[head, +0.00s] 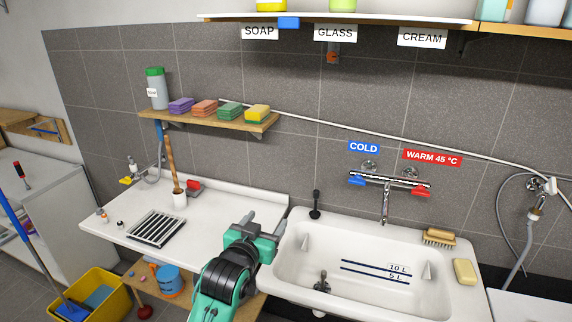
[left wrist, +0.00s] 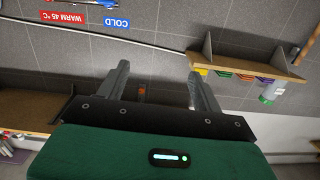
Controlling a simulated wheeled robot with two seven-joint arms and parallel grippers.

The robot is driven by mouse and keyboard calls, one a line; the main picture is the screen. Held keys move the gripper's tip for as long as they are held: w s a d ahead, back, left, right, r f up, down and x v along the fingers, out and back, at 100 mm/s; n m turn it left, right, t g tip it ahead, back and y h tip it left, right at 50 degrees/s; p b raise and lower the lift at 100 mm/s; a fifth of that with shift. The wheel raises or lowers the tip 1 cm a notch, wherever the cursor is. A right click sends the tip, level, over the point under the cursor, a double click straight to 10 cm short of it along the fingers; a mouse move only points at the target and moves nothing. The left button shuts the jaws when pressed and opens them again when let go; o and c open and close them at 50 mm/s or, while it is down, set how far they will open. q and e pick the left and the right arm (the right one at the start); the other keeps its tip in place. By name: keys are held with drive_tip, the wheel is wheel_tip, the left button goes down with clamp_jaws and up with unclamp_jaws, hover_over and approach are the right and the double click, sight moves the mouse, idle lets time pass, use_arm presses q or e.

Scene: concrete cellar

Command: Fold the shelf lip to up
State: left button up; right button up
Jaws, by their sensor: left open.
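The upper shelf runs along the top of the head view. A pale flat strip, which looks like the shelf lip (head: 390,17), lies along its front edge and has a blue tab (head: 289,22) on it. Its exact fold angle is hard to tell, and the frame cuts off the shelf above. My left gripper (head: 262,222) is open and empty, well below the lip, beside the left end of the sink. Its two spread fingers also show in the left wrist view (left wrist: 157,72), with nothing between them. My right gripper is out of view.
A small wooden shelf (head: 180,119) with sponges and a grey bottle (head: 157,90) juts from the wall left of my gripper. The sink (head: 360,258) and tap (head: 386,205) stand to the right. The wall space between gripper and lip looks mostly clear, crossed by a pale hose.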

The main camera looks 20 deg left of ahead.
use_arm(q)
drive_tip(key=w+r+t, duration=0.3)
drive_tip(key=r, duration=0.5)
drive_tip(key=w+r+t, duration=0.2)
drive_tip(key=w+r, duration=0.1)
drive_tip(key=r, duration=0.6)
drive_tip(key=t, duration=0.5)
approach(288, 28)
drive_tip(key=p+x, duration=0.7)
drive_tip(key=shift+r+p, duration=0.25)
drive_tip(key=shift+p, duration=0.05)
drive_tip(key=shift+w+r+p, duration=0.3)
drive_tip(key=shift+w, duration=0.25)
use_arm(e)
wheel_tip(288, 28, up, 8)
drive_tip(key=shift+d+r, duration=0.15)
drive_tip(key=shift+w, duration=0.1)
use_arm(q)
drive_tip(key=c, duration=1)
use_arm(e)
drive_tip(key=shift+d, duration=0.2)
